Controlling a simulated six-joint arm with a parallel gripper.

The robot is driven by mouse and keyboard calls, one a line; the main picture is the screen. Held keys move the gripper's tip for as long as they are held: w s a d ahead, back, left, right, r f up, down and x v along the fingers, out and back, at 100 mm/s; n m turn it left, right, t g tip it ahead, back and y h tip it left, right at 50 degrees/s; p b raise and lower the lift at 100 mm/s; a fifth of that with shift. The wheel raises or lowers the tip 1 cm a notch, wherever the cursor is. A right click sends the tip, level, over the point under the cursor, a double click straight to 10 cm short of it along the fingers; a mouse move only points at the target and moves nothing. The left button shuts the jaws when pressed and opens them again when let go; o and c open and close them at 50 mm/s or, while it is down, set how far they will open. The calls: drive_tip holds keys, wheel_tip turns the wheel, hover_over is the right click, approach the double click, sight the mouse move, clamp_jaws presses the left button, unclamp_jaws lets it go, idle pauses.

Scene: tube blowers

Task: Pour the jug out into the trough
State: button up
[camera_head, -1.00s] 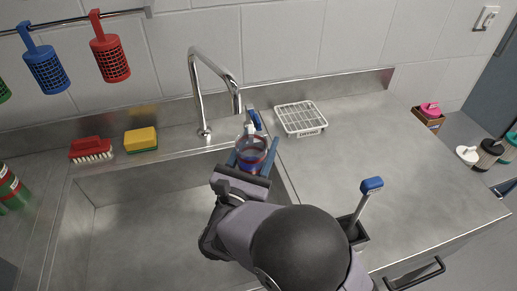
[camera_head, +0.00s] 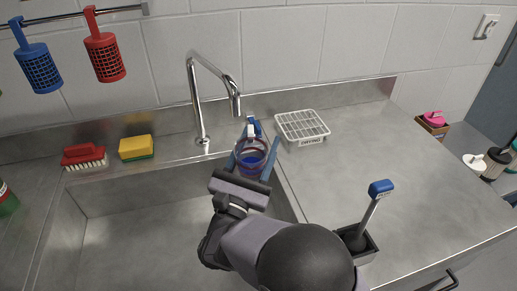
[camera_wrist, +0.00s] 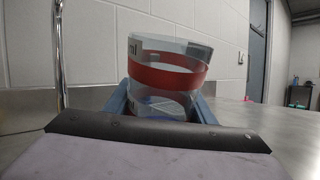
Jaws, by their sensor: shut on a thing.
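The jug (camera_head: 251,160) is clear, with a red band and a blue handle at its far side. Something bluish shows inside it; I cannot tell how full it is. My gripper (camera_head: 252,152) is shut on it, with one blue finger on each side. The jug is over the right rim of the steel trough (camera_head: 130,235), near the tap. In the wrist view the jug (camera_wrist: 168,78) stands nearly upright between the fingers, leaning slightly. The gripper's palm hides its base.
The tap (camera_head: 203,105) stands at the trough's back edge, just left of the jug. A red brush (camera_head: 83,157) and a yellow sponge (camera_head: 136,148) lie on the back ledge. A wire rack (camera_head: 302,127) and a blue-handled brush (camera_head: 380,189) in a holder stand on the right counter.

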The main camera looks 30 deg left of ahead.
drive_tip(key=shift+w+a+r+m+t+h+b, duration=0.1)
drive_tip(key=shift+r+m+t+h+b, duration=0.15)
drive_tip(key=shift+m+t+b, duration=0.75)
drive_tip(key=shift+w+r+t+h+b, duration=0.15)
drive_tip(key=shift+t+b, duration=0.25)
drive_tip(key=shift+b, duration=1.4)
drive_tip(key=shift+s+r+m+t+h+b, duration=0.15)
drive_tip(key=shift+m+t+h+b, duration=0.25)
drive_tip(key=shift+b, duration=0.75)
drive_tip(key=shift+w+r+m+t+h+b, duration=0.15)
drive_tip(key=shift+m+t+b, duration=0.35)
drive_tip(key=shift+b, duration=0.6)
